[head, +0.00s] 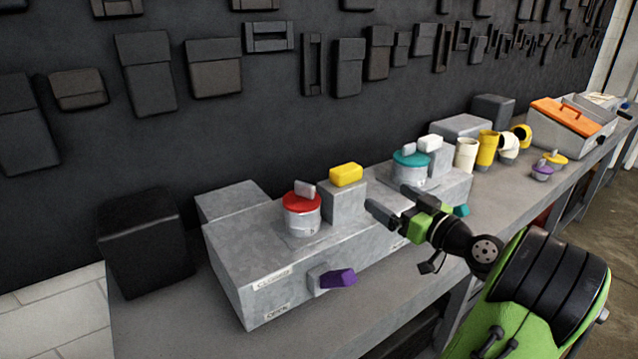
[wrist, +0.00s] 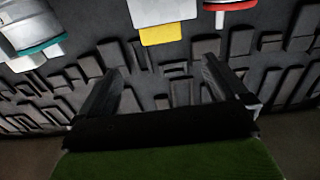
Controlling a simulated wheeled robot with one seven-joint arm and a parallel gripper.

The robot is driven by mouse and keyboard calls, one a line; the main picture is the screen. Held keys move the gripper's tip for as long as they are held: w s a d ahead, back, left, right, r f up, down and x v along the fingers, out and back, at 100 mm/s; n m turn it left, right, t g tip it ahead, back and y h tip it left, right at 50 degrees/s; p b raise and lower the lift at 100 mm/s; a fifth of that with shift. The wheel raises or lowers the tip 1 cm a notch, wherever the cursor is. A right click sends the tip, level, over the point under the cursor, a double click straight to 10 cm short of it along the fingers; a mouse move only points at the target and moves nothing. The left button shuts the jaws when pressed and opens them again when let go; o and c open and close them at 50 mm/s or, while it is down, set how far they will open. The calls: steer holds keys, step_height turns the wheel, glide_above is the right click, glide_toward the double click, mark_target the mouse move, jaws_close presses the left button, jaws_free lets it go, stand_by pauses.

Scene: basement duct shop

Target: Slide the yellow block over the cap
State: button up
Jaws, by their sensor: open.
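The yellow block (head: 346,174) sits on top of a grey upright block (head: 344,203) on a long grey housing (head: 262,257). Just left of it is a round red cap (head: 302,201) with a grey tab on top, on a short metal cylinder. The yellow block is beside the red cap, not over it. The wrist view shows the yellow block (wrist: 168,35) and part of the red cap (wrist: 232,5) at its top edge. My gripper (head: 393,203) is open and empty, to the right of the yellow block and apart from it. Its fingers also show in the wrist view (wrist: 160,68).
A teal cap (head: 411,159) and a white block (head: 430,143) stand farther right on the housing. A purple knob (head: 338,278) sticks out of its front. Pipe pieces (head: 487,148) and an orange-lidded box (head: 565,115) stand farther along the bench.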

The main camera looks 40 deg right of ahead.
mark_target(325, 188)
steer(key=w, duration=0.5)
steer(key=w+d+p, duration=0.1)
steer(key=w, duration=0.4)
steer(key=w+p, duration=0.1)
steer(key=w, duration=0.4)
steer(key=shift+w+d+r, duration=0.1)
steer(key=shift+w+d, duration=0.2)
steer(key=c, duration=1.3)
steer(key=shift+a+b, duration=0.4)
steer(key=shift+b, duration=0.3)
steer(key=shift+c, duration=0.2)
steer(key=a+b, duration=0.3)
steer(key=a, duration=0.1)
steer(key=shift+w+a+f+b, duration=0.1)
steer(key=shift+w+f+b, duration=0.1)
steer(key=shift+w+b, duration=0.1)
steer(key=shift+a+r, duration=0.1)
steer(key=shift+a, duration=0.3)
